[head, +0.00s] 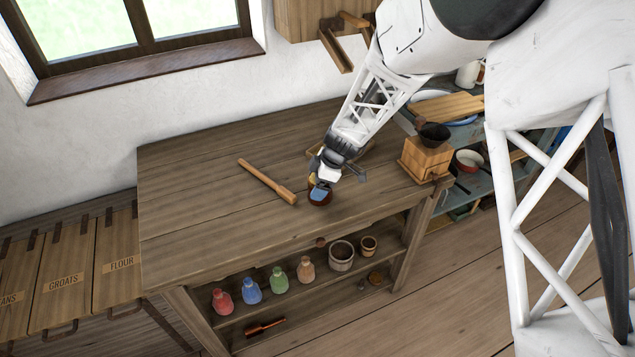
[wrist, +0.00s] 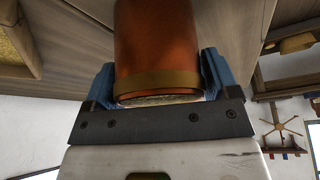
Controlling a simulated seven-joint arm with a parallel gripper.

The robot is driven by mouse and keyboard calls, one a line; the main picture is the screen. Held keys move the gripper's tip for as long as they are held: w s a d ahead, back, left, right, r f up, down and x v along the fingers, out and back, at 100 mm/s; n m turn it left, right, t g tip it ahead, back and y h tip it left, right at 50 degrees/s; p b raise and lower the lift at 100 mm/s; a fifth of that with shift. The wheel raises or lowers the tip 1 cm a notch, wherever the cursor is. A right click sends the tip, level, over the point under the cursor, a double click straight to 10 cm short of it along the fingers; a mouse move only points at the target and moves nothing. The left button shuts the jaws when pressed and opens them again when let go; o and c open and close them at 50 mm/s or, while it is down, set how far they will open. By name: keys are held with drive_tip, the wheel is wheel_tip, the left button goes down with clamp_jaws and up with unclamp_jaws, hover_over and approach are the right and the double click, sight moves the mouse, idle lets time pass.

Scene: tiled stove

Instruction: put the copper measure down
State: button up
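The copper measure (wrist: 158,45) is a reddish-copper cylinder with a brass-coloured band near its end. In the wrist view it sits between the blue fingers of my gripper (wrist: 160,85), which look closed against its sides. In the head view my gripper (head: 322,188) points down over the right part of the wooden table (head: 215,225). Only a small part of the measure (head: 319,200) shows there, at or just above the tabletop. I cannot tell whether it touches the wood.
A rolling pin (head: 267,181) lies left of my gripper. A wooden tray (head: 318,152) is partly hidden behind my arm. A coffee grinder (head: 425,160) stands at the table's right end. The table's left half is clear. Several coloured bottles (head: 252,291) stand on the shelf below.

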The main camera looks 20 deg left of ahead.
drive_tip(key=shift+o, duration=0.9)
drive_tip(key=shift+r, duration=0.1)
drive_tip(key=shift+r, duration=0.15)
drive_tip(key=v, duration=1.2)
drive_tip(key=shift+w, duration=0.1)
